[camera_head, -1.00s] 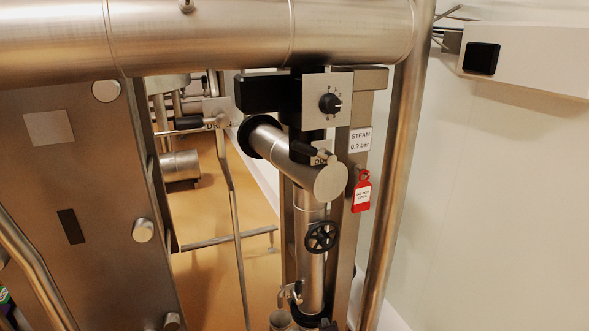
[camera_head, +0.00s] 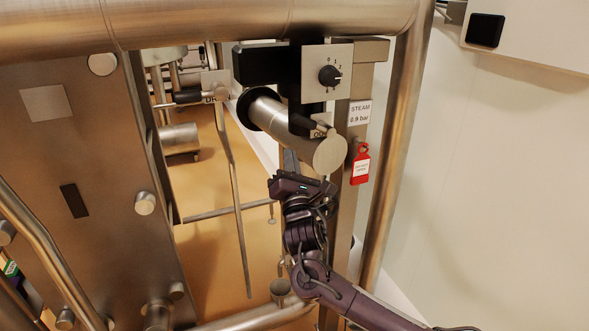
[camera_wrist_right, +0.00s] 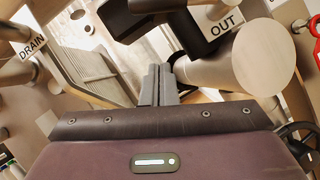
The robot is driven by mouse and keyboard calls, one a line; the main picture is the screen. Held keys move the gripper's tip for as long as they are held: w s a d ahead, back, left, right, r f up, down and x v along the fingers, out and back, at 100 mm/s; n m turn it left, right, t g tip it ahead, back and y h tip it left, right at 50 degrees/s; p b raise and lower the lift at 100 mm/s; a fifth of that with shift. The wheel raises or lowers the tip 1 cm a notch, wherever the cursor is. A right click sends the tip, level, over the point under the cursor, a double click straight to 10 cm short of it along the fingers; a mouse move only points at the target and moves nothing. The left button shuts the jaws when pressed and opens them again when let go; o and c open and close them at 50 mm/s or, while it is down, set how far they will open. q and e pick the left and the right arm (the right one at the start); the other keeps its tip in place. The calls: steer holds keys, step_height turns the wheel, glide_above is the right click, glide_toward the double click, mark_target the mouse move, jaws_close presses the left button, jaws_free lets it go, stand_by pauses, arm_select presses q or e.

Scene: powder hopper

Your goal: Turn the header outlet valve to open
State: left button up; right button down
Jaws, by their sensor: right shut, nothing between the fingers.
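The OUT label (camera_head: 317,132) sits by the horizontal steel pipe stub with a round end cap (camera_head: 330,153), below the dial. A dark lever-like part (camera_head: 301,122) lies beside the label, partly hidden by the pipe. In the right wrist view the OUT label (camera_wrist_right: 224,22) is at upper right, above the large round pipe end (camera_wrist_right: 263,56). My right gripper (camera_head: 290,154) is just below and left of the pipe stub, fingers pointing up. Its fingers (camera_wrist_right: 158,72) are together and empty in the wrist view. Contact with the pipe cannot be told. My left gripper is not in view.
A DRAIN label (camera_wrist_right: 31,49) marks another fitting at left. A black dial (camera_head: 330,75), a STEAM sign (camera_head: 360,113) and a red tag (camera_head: 360,165) are close by. A thick header pipe (camera_head: 210,28) crosses above; an upright pipe (camera_head: 393,160) stands at right.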

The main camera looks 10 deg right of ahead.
mark_target(311, 123)
steer(key=r+p, duration=0.1)
steer(key=w+d+r+p, duration=0.1)
steer(key=r, duration=0.1)
steer(key=d+r+p, duration=0.1)
steer(key=shift+w+r, duration=0.2)
steer(key=shift+w, duration=0.2)
steer(key=shift+w, duration=0.1)
